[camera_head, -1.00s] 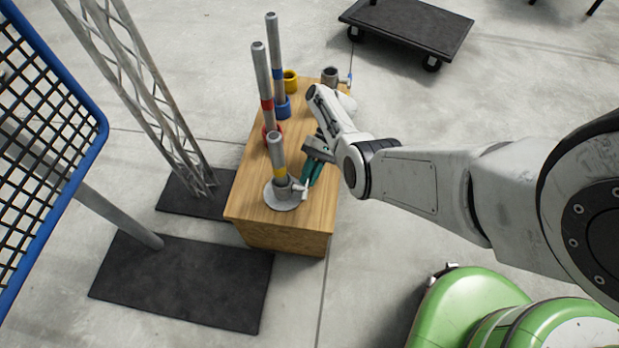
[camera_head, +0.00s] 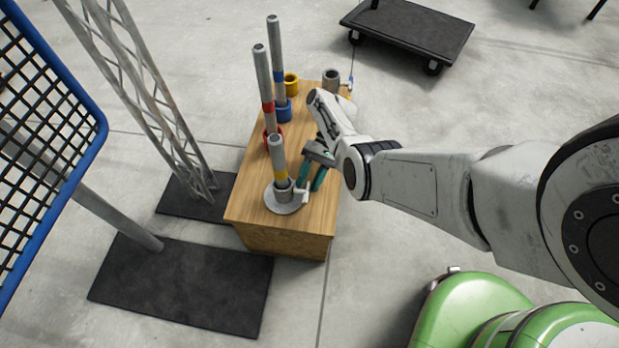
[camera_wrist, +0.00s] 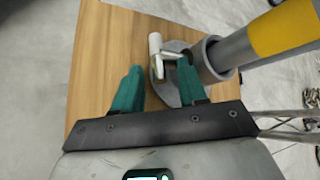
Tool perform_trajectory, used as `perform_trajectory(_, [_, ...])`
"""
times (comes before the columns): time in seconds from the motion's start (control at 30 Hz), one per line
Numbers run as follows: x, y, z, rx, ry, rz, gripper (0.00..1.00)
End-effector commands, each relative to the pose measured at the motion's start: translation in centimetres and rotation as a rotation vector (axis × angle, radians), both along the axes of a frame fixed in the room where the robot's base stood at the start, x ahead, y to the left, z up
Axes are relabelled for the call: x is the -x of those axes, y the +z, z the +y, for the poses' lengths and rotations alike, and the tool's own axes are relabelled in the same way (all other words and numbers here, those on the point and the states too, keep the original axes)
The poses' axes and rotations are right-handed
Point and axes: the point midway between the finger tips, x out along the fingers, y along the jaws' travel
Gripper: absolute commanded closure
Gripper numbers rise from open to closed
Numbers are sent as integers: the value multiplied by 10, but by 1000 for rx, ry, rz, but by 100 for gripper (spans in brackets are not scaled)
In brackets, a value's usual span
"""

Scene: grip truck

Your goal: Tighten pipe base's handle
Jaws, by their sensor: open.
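The pipe base (camera_head: 280,205) is a round grey plate with a short socket on the near end of the wooden box. A grey pipe with a yellow band (camera_head: 279,160) stands in its socket. The base's light handle (camera_head: 301,192) sticks out on the socket's right side. My gripper (camera_head: 310,188) is open beside the handle, with teal fingers pointing down. In the wrist view the handle (camera_wrist: 156,52) shows just beyond and between the fingertips of my gripper (camera_wrist: 160,78), nearer the right finger. The socket (camera_wrist: 215,62) is right of that finger. I cannot tell whether they touch.
Pipes with red (camera_head: 267,108) and blue (camera_head: 278,75) bands stand farther back on the wooden box (camera_head: 240,200). A yellow ring (camera_head: 291,83) and an empty grey socket (camera_head: 331,78) are at its far end. A lattice tower (camera_head: 150,100) stands to the left.

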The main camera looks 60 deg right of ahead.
Motion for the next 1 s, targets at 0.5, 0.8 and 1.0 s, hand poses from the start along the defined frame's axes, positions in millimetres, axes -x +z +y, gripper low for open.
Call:
perform_trajectory(0.5, [0,36,-51,0,-2,0,57])
perform_trajectory(0.8, [0,57,-83,-1,1,0,57])
perform_trajectory(1.0, [1,62,-88,0,1,1,57])
